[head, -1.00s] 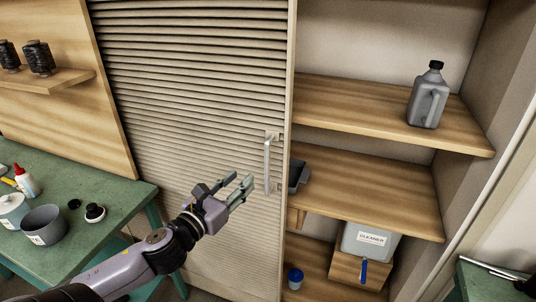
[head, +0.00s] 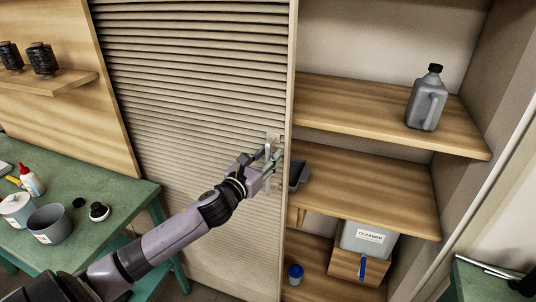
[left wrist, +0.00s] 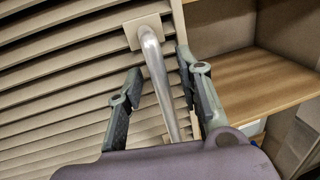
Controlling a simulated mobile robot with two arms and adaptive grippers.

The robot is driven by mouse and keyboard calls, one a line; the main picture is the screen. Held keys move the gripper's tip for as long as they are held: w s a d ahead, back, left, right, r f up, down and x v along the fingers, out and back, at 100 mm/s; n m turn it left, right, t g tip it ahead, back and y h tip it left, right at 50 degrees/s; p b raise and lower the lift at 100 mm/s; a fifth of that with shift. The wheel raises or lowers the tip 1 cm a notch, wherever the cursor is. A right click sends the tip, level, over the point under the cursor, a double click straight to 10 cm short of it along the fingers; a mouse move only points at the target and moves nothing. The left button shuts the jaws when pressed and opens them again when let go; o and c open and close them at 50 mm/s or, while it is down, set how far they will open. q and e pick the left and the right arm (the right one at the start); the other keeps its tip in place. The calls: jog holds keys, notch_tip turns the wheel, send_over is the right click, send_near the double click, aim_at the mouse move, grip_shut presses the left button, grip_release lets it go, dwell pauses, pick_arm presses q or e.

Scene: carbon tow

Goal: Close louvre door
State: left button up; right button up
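The louvre door (head: 195,110) is a beige slatted sliding panel. It covers the left part of the cabinet, and the right part stands open. Its vertical metal handle (head: 268,178) is near the door's right edge, and it also shows in the left wrist view (left wrist: 158,78). My left gripper (head: 270,157) is at the handle. In the left wrist view (left wrist: 158,78) its two fingers are apart, one on each side of the handle bar, with gaps visible. My right gripper is in neither view.
The open cabinet has wooden shelves (head: 385,120) with a grey jug (head: 427,100), a dark item (head: 299,174), a cleaner container (head: 368,240) and a blue-capped jar (head: 295,273). A green table (head: 100,240) with pots and bottles stands at left, another green surface (head: 480,285) at lower right.

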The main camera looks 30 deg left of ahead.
pick_arm(q)
jog(key=shift+w, duration=0.25)
jog(key=shift+c, duration=0.3)
grip_shut()
dwell(0.5)
